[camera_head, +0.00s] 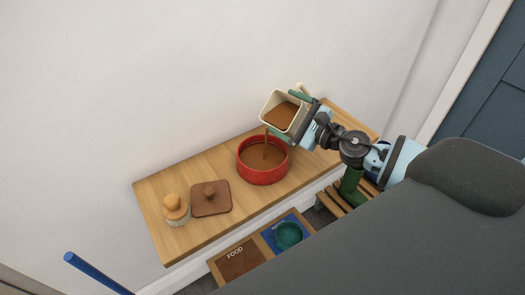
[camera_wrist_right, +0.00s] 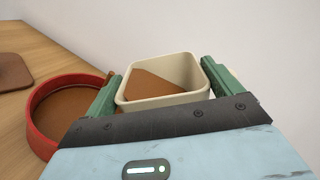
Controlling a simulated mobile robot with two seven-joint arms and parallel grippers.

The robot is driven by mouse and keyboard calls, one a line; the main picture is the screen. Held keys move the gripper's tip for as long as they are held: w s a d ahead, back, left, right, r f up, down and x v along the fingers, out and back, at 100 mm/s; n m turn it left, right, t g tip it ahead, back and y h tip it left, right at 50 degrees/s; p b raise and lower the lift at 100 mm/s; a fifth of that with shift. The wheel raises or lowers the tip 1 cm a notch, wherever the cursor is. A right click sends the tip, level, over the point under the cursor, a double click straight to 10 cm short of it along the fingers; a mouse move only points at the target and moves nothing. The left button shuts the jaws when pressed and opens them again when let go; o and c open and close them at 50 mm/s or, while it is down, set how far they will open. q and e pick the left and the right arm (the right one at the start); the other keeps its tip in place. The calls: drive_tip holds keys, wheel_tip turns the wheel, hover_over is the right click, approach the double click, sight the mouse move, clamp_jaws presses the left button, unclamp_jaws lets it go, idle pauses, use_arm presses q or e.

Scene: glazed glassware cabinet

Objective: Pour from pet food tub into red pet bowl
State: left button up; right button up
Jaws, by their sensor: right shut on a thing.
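The pet food tub (camera_head: 283,108) is a cream, open-topped tub with brown food inside. My right gripper (camera_head: 301,103) is shut on it and holds it tilted above the shelf, up and right of the red pet bowl (camera_head: 263,173). A thin brown stream falls from the tub's lower lip into the bowl. Brown food covers the bowl's inside. In the right wrist view the tub (camera_wrist_right: 160,82) sits between the green fingers of the gripper (camera_wrist_right: 160,85), and the bowl (camera_wrist_right: 45,140) is at the left. My left gripper is not in view.
The wooden shelf (camera_head: 205,238) also holds a brown square lid (camera_head: 210,199) with a knob and a small jar (camera_head: 175,209) with a wooden top. Below are a FOOD mat (camera_head: 240,262) and a teal bowl (camera_head: 288,235) on a blue mat. A wall stands behind.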

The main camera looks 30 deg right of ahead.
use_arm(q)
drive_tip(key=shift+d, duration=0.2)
use_arm(e)
drive_tip(key=shift+a+r, duration=0.1)
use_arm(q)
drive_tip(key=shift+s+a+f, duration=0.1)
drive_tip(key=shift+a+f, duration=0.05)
use_arm(e)
drive_tip(key=shift+a+f+n, duration=0.15)
drive_tip(key=shift+f+n, duration=0.2)
drive_tip(key=shift+n, duration=0.15)
drive_tip(key=shift+r, duration=0.15)
idle(0.3)
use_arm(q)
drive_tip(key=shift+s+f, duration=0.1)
use_arm(e)
drive_tip(key=shift+f, duration=0.2)
drive_tip(key=shift+n, duration=0.3)
use_arm(q)
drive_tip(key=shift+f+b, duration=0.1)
drive_tip(key=shift+b, duration=0.2)
use_arm(e)
drive_tip(key=shift+s+a+f, duration=0.1)
drive_tip(key=shift+f, duration=0.05)
drive_tip(key=shift+f, duration=0.15)
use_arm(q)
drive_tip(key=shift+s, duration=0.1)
